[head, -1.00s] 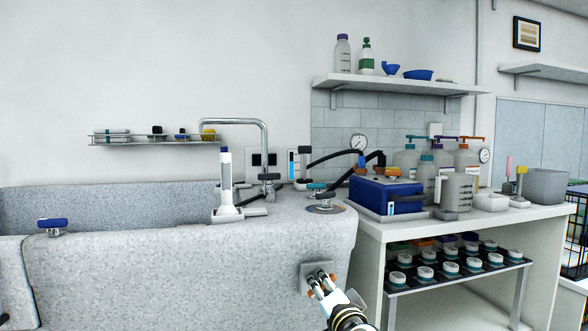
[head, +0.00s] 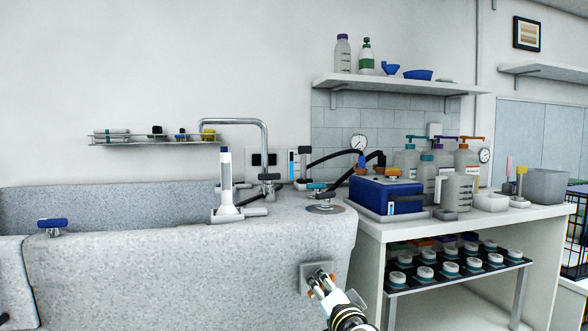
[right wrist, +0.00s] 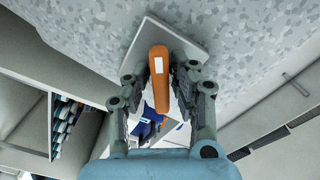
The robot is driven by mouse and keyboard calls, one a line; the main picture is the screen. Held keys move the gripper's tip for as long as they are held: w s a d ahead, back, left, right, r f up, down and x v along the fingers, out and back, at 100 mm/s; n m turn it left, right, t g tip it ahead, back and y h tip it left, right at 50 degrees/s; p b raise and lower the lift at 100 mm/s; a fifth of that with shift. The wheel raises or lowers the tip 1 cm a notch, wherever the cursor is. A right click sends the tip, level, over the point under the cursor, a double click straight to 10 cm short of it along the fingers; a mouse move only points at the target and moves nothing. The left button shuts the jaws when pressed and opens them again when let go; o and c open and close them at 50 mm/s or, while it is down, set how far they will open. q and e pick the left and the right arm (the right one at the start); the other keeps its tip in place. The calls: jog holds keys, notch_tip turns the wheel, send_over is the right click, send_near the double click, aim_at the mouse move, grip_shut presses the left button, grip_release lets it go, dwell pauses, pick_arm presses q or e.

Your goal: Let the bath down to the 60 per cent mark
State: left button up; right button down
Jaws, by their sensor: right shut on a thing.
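The speckled grey bath (head: 170,270) fills the left and middle of the head view; its water surface is hidden behind the rim. A square grey plate (head: 307,271) sits on its front near the right end. In the right wrist view an orange lever (right wrist: 159,64) with a white label stands out from this plate (right wrist: 185,38). My right gripper (head: 320,284) is at the plate, with its fingers (right wrist: 162,84) closed on both sides of the lever. A blue and white upright gauge (head: 294,164) stands behind the bath rim; its marks are too small to read. My left gripper is out of view.
A blue-handled tap (head: 52,225) and a white upright handset (head: 226,185) are on the bath rim. A white bench (head: 465,222) with a blue box (head: 385,196) and bottles stands close to the right. A rack of jars (head: 455,277) is below its top.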

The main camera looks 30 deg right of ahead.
jog(key=shift+r, duration=0.1)
jog(key=shift+m, duration=1.4)
jog(key=shift+m+b, duration=0.4)
jog(key=shift+m, duration=1.2)
jog(key=c, duration=1.5)
grip_release()
jog(key=shift+m, duration=0.3)
jog(key=o, duration=0.3)
jog(key=shift+o, duration=0.2)
jog(key=shift+s, duration=0.1)
